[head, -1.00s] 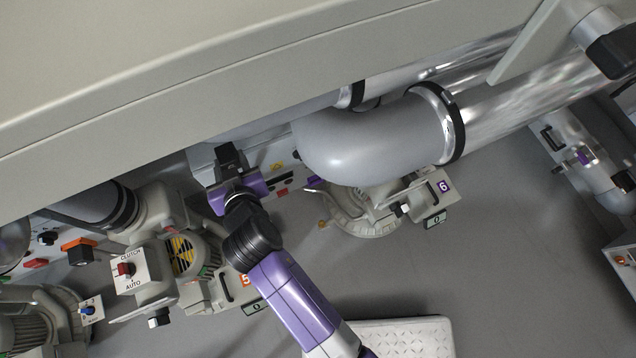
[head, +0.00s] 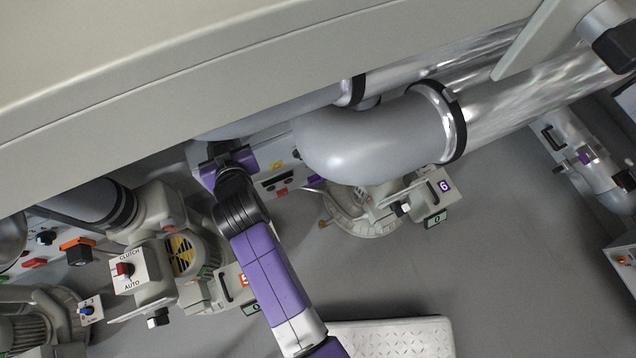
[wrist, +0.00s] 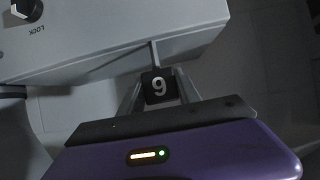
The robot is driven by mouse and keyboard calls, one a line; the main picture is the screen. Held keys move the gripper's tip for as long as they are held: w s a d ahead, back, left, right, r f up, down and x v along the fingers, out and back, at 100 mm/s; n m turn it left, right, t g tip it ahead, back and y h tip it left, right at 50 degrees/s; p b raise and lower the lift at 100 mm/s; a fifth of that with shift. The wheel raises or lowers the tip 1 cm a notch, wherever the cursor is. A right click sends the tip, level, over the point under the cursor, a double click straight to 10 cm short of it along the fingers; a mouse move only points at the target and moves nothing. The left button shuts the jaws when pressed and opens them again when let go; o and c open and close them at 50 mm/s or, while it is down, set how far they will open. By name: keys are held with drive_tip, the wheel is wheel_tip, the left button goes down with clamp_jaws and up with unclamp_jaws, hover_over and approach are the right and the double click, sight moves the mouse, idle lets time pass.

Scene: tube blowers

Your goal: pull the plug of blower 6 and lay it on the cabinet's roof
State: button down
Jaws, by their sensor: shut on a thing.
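My gripper (head: 226,165) is beside the left end of a pale panel with coloured labels, under the edge of the big beige body in the head view. I cannot surely tell the cabinet's roof.
The large beige body (head: 200,80) overhangs the top of the head view. Blower 5 (head: 205,285) and a CLUTCH/AUTO switch box (head: 128,272) stand at left. Shiny pipes (head: 520,105) run to the upper right. A white tread plate (head: 400,338) lies at the bottom.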

drive_tip(key=shift+w+f+b, duration=0.1)
drive_tip(key=shift+f+b, duration=1.5)
drive_tip(key=shift+f, duration=0.4)
idle(1.4)
drive_tip(key=c, duration=0.8)
unclamp_jaws()
drive_tip(key=shift+o, duration=0.2)
drive_tip(key=shift+d, duration=0.1)
